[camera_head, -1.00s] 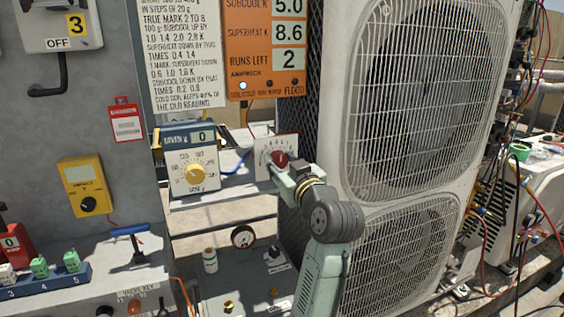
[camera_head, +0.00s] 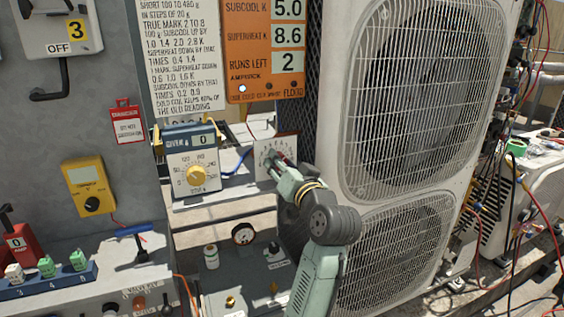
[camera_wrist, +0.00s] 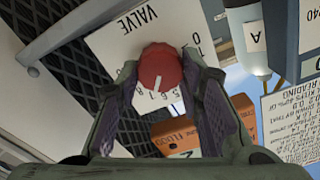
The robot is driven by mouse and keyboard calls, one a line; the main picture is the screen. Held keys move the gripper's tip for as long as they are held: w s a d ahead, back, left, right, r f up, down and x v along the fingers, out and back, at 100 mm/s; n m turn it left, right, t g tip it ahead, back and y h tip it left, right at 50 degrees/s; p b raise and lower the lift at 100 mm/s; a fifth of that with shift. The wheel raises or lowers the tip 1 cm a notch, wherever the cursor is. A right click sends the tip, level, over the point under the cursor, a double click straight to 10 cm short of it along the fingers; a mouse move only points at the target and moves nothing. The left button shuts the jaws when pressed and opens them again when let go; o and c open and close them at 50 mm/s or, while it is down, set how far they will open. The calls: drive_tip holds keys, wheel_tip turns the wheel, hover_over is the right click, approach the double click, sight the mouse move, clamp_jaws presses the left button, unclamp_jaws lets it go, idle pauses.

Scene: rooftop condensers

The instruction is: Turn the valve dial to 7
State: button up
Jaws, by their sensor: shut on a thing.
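The valve dial is a round red knob (camera_wrist: 160,66) with a white pointer line, on a white plate (camera_wrist: 112,45) lettered VALVE. The wrist view shows the plate's scale numbers beside the knob, with 5, 6 and 8 partly readable. The pointer line points toward this printed group, around 6 to 7; I cannot tell the exact mark. My gripper (camera_wrist: 160,72) is shut on the knob, one finger on each side. In the head view my gripper (camera_head: 280,167) reaches the dial plate (camera_head: 268,147) and hides most of the knob.
Left of the plate stands a blue-framed box with a yellow dial (camera_head: 195,175) and a readout of 0. An orange panel (camera_head: 265,45) above reads 5.0, 8.6 and 2. The large condenser (camera_head: 400,110) stands close on the right. A gauge (camera_head: 243,234) sits below.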

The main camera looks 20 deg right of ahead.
idle(0.4)
drive_tip(key=o, duration=1.2)
drive_tip(key=shift+c, duration=0.2)
drive_tip(key=s, duration=1.2)
drive_tip(key=shift+d, duration=0.15)
